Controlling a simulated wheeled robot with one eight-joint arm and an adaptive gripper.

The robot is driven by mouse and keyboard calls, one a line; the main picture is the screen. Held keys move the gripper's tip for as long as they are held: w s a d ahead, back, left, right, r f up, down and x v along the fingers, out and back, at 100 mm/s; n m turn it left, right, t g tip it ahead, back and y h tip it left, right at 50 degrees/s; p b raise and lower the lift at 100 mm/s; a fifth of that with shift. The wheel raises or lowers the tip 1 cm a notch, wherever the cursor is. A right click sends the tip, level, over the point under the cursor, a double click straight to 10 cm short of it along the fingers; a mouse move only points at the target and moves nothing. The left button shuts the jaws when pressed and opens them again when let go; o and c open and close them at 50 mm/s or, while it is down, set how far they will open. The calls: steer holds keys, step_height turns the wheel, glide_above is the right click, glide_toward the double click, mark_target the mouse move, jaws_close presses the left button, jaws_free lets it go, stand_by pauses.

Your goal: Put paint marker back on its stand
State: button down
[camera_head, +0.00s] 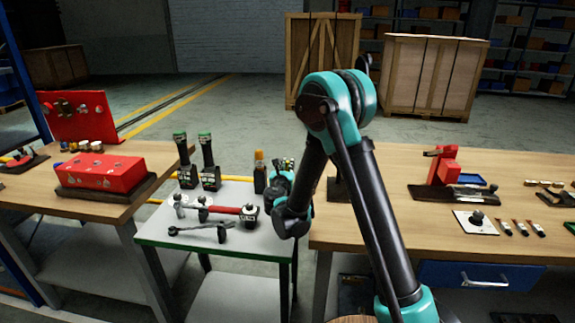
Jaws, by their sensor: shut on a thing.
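My arm reaches from the lower right over the small grey-topped table (165,232), and its wrist bends down at the table's right side. My gripper (272,185) is partly hidden behind the wrist at the table's back right. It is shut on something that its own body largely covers. An upright dark piece with an orange top (259,157), which looks like the paint marker, shows just left of the gripper. I cannot make out the fingertips, whether the marker touches a stand, or the stand itself.
Two green-topped black tools (207,163) stand upright at the table's back left. A red-handled hammer (220,209) and a dark wrench (200,229) lie in front. A workbench (385,165) stands close on the right, another with a red block (102,172) on the left.

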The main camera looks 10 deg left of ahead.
steer(key=shift+f, duration=0.9)
steer(key=c, duration=1.5)
jaws_free()
steer(key=shift+o, duration=0.2)
steer(key=shift+r, duration=0.1)
step_height(320, 180, up, 10)
steer(key=shift+f, duration=0.1)
